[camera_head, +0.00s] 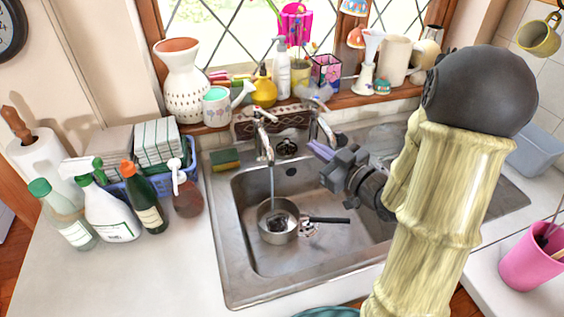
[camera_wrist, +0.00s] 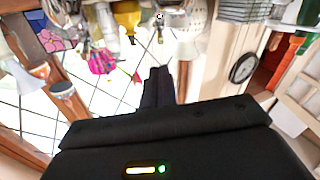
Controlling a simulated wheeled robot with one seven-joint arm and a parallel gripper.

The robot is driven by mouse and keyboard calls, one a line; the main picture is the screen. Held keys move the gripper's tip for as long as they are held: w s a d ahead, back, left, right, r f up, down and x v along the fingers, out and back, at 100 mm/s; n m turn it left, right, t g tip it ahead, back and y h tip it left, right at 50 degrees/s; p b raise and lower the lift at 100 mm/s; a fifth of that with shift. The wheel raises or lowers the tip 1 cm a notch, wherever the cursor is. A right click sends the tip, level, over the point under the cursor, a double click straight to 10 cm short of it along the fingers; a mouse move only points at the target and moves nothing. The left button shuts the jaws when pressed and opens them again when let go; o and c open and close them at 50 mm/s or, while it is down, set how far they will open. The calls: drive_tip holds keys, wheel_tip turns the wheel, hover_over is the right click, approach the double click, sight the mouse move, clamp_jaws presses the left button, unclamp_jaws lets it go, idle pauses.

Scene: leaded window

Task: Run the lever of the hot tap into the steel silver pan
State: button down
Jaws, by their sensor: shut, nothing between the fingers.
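Two steel taps stand at the back of the sink: a left tap (camera_head: 265,143) and a right tap (camera_head: 321,122). I cannot read any hot or cold marking. A thin stream of water falls from the left tap into the steel silver pan (camera_head: 277,232). The pan sits upright in the basin below it, its black handle pointing right. My gripper (camera_head: 317,150) is shut and empty, above the basin just in front of the right tap; I cannot tell if it touches it. In the wrist view the closed fingers (camera_wrist: 158,85) point toward the window side.
The steel sink (camera_head: 233,270) surrounds the pan. A sponge (camera_head: 225,159) lies at its back left corner. Spray bottles (camera_head: 108,212) and a blue dish rack (camera_head: 184,163) stand left. A vase (camera_head: 183,85) and other ornaments line the sill. A pink cup (camera_head: 528,262) stands right.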

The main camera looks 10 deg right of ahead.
drive_tip(key=w+d+f+m+y+p, duration=0.1)
drive_tip(key=w+d+m+p, duration=0.1)
drive_tip(key=w+m+p, duration=0.2)
drive_tip(key=w+d+m+g+y+p, duration=0.1)
drive_tip(key=w+m+p, duration=0.3)
drive_tip(key=m+p, duration=0.6)
drive_tip(key=d+m+y, duration=0.1)
drive_tip(key=m, duration=0.5)
drive_tip(key=shift+w+d+f+g, duration=0.25)
drive_tip(key=shift+f+g, duration=0.05)
drive_tip(key=shift+f, duration=0.1)
